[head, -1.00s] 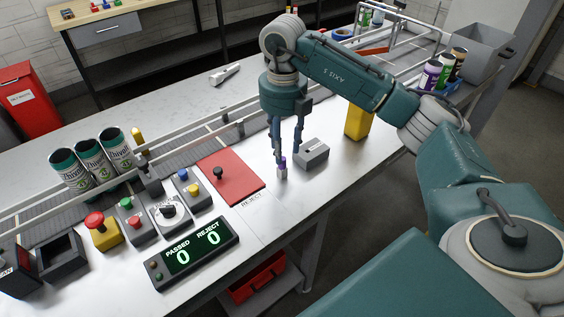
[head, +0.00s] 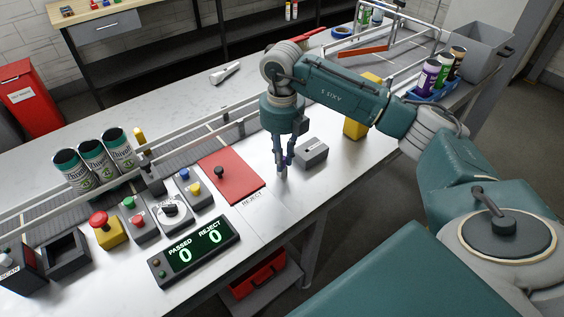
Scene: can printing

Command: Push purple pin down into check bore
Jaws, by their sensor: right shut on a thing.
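My right gripper (head: 284,169) points straight down over the white table, just left of a small grey block (head: 312,154). Its fingers are close together, shut on the purple pin. The pin is almost wholly hidden between the fingertips, low near the table top. No check bore can be made out; I cannot tell whether the pin's tip is in one. My left gripper is not in view.
A red reject mat (head: 231,178) lies left of the gripper. A yellow block (head: 355,126) stands behind to the right. Button boxes, a counter display (head: 193,253) and three cans (head: 96,162) by the conveyor are farther left. Bare table lies in front.

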